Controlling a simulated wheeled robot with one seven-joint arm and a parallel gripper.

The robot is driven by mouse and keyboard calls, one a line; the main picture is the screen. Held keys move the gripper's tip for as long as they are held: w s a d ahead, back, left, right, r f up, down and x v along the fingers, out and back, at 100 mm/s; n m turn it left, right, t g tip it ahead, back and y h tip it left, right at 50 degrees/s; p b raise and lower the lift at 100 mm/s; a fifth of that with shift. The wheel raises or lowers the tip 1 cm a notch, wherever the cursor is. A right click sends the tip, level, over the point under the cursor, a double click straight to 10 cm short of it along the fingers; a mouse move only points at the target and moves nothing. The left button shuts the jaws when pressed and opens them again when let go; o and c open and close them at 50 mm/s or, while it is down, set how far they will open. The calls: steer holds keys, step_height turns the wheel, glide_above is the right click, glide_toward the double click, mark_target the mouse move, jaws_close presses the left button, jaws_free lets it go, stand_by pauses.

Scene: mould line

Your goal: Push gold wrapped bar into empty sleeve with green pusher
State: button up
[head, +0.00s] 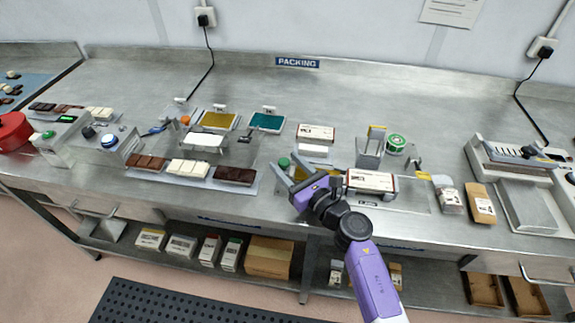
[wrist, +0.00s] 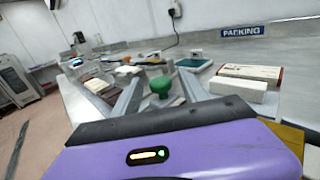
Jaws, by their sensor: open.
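My gripper (head: 285,166) is open, low over the middle of the bench. The green pusher (head: 284,161) shows as a round knob at its fingertips. In the wrist view the green pusher (wrist: 160,86) stands between the two spread fingers, with a gap on each side. A gold piece, likely the gold wrapped bar (head: 303,172), lies just right of the fingers, partly hidden by my gripper. Gold also shows at the right edge of the wrist view (wrist: 291,138). A white printed carton, likely the sleeve (head: 370,181), lies to the right; its open end cannot be made out.
Behind the gripper lie a white block (head: 313,151) and another printed carton (head: 316,132). A tray of chocolate bars (head: 207,178) is at left. The bench's rear is clear.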

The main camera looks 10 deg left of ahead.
steer(key=shift+c, duration=0.2)
jaws_close()
stand_by(1.3)
